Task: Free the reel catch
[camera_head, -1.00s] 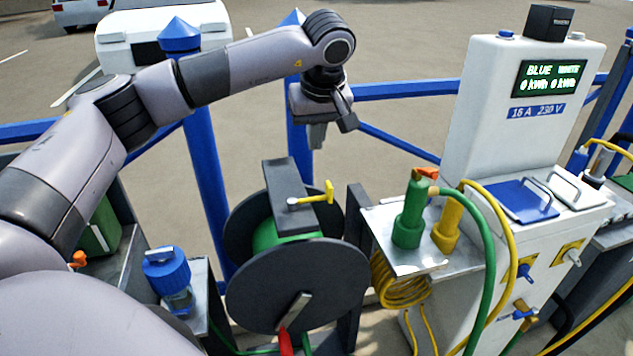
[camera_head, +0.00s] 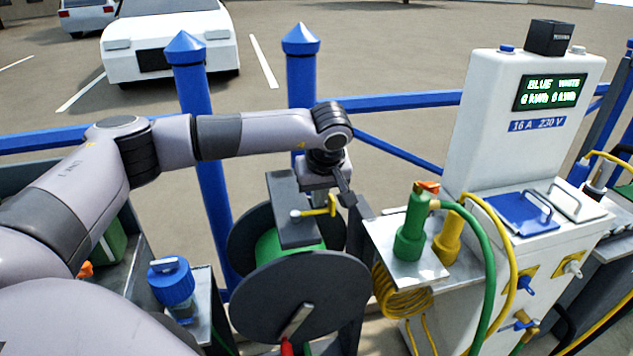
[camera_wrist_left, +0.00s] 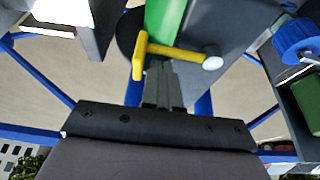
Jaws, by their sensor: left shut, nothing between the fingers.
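The reel (camera_head: 310,290) has dark round side discs and green cable wound between them. A dark bar (camera_head: 288,187) lies across its top. The catch, a yellow T-shaped lever (camera_head: 318,211) with a pale round pivot, sits on this bar. It also shows in the left wrist view as a yellow lever (camera_wrist_left: 178,53). My left gripper (camera_wrist_left: 162,72) is shut and empty, its fingertips close beside the lever near its crosspiece. I cannot tell whether they touch it. In the head view its fingertips are mostly hidden around the catch. My right gripper is not in view.
A white power pedestal (camera_head: 520,110) stands at right. Its metal shelf (camera_head: 425,268) holds a green plug (camera_head: 411,230) and a yellow plug (camera_head: 447,238). A blue-capped jar (camera_head: 171,283) stands left of the reel. Blue railing (camera_head: 400,100) runs behind.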

